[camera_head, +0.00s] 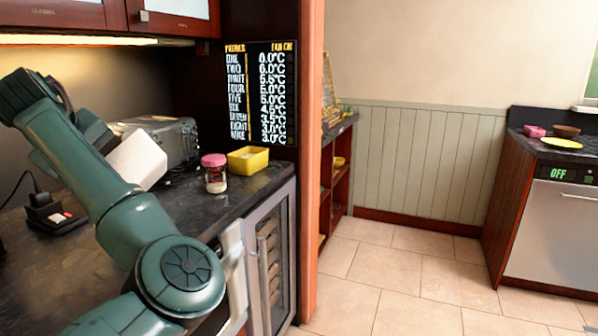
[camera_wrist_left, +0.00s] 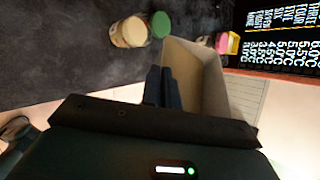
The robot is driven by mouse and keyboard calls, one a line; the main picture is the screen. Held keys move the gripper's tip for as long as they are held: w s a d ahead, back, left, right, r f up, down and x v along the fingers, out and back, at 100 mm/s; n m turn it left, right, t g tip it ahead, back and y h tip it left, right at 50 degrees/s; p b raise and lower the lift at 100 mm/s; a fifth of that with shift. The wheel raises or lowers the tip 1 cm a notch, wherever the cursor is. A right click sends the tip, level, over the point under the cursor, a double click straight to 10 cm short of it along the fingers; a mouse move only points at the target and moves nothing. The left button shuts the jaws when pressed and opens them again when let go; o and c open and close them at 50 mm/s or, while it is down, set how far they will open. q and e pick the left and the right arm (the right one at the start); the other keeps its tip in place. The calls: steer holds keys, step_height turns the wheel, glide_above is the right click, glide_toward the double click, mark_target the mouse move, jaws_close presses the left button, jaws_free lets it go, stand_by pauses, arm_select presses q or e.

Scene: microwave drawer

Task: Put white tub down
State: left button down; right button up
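The white tub (camera_head: 137,160) is tilted and held above the dark counter in the head view, partly hidden behind my left arm. In the left wrist view the tub (camera_wrist_left: 200,75) appears as a beige open box, with my left gripper (camera_wrist_left: 163,88) at its near wall. The two dark fingers are close together and look shut on that wall. The fingertips are hidden in the head view. My right gripper is in neither view.
A silver appliance (camera_head: 170,138) stands behind the tub. Green-lidded (camera_wrist_left: 160,25) and cream (camera_wrist_left: 129,32) jars show in the wrist view.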

arm_select(q)
steer(key=shift+d+r+y+p, duration=0.3)
steer(key=shift+y+p, duration=0.2)
steer(key=shift+p, duration=0.65)
steer(key=shift+f+m+b, duration=0.15)
steer(key=shift+m+b, duration=0.15)
steer(key=shift+b, duration=0.1)
steer(key=shift+y, duration=0.3)
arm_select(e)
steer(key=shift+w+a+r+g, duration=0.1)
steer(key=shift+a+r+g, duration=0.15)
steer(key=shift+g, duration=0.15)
arm_select(q)
steer(key=shift+d, duration=0.1)
